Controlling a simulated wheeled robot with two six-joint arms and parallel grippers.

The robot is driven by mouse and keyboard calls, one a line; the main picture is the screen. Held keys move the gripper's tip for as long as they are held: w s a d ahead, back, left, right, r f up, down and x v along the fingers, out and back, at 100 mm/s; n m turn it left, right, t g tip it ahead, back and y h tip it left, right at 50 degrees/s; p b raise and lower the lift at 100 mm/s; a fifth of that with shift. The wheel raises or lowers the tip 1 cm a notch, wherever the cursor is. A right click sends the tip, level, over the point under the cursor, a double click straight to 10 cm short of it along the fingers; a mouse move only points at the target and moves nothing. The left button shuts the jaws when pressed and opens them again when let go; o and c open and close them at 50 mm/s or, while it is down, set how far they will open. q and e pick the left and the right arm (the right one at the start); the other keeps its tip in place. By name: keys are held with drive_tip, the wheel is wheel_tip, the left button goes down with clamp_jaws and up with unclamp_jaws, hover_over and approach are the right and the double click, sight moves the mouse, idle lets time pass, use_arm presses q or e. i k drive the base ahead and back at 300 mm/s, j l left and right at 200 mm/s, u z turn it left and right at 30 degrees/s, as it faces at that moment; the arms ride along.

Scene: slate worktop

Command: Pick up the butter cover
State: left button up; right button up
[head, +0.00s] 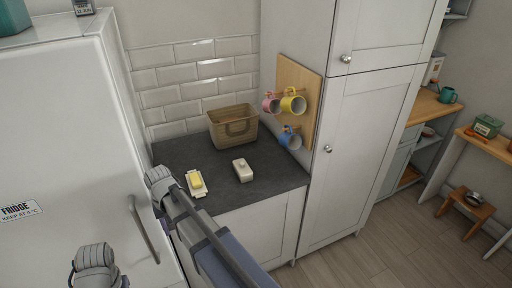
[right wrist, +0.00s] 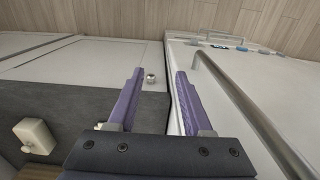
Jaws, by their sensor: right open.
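The butter cover (head: 242,170) is a small white lidded box with a knob on top, standing on the dark worktop right of the butter dish. In the right wrist view the cover (right wrist: 35,135) is at the lower left, outside the jaws. The butter dish (head: 205,194) holds a yellow block of butter (head: 196,181). My right gripper (right wrist: 160,73) is open and empty, with its purple fingers apart by the worktop's edge near the fridge. In the head view my right arm mostly hides it, left of the dish. My left gripper cannot be made out.
A woven basket (head: 232,127) stands behind the cover against the tiles. Pink, yellow and blue mugs (head: 291,139) hang on a wooden board at the right. The fridge (head: 60,130) with its long handle (head: 145,230) borders the worktop on the left. Worktop right of the cover is clear.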

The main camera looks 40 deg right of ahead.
sight(242, 169)
drive_tip(key=i+l, duration=0.1)
drive_tip(key=l, duration=0.3)
drive_tip(key=i+l, duration=0.1)
drive_tip(key=l, duration=0.3)
drive_tip(key=i+l, duration=0.15)
drive_tip(key=l, duration=0.3)
drive_tip(key=i+l, duration=0.1)
drive_tip(key=l, duration=0.3)
drive_tip(key=i+l, duration=0.1)
drive_tip(key=l, duration=0.3)
